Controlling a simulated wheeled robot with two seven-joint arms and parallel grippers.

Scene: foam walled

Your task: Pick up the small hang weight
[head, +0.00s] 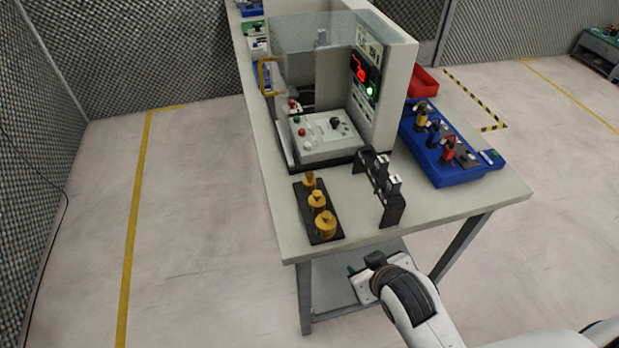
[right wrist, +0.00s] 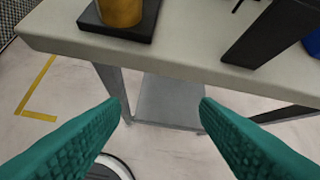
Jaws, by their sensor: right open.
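Three brass hang weights stand in a row on a black base (head: 333,238) near the table's front left corner. The small hang weight (head: 309,181) looks to be the farthest one; a middle weight (head: 317,202) and the nearest, larger weight (head: 326,226) stand in front of it. My right gripper (right wrist: 160,106) is open and empty, with green fingers apart, in front of and below the table edge. In the right wrist view, the lower part of one brass weight (right wrist: 120,11) shows on the base (right wrist: 90,22); its top is cut off. My left gripper is out of view.
A black slotted stand (head: 392,210) is right of the weights. A blue tray (head: 455,178) with several tools lies farther right. A walled machine with a control box (head: 325,140) stands behind. The table's front edge (right wrist: 180,62) lies between my gripper and the weights.

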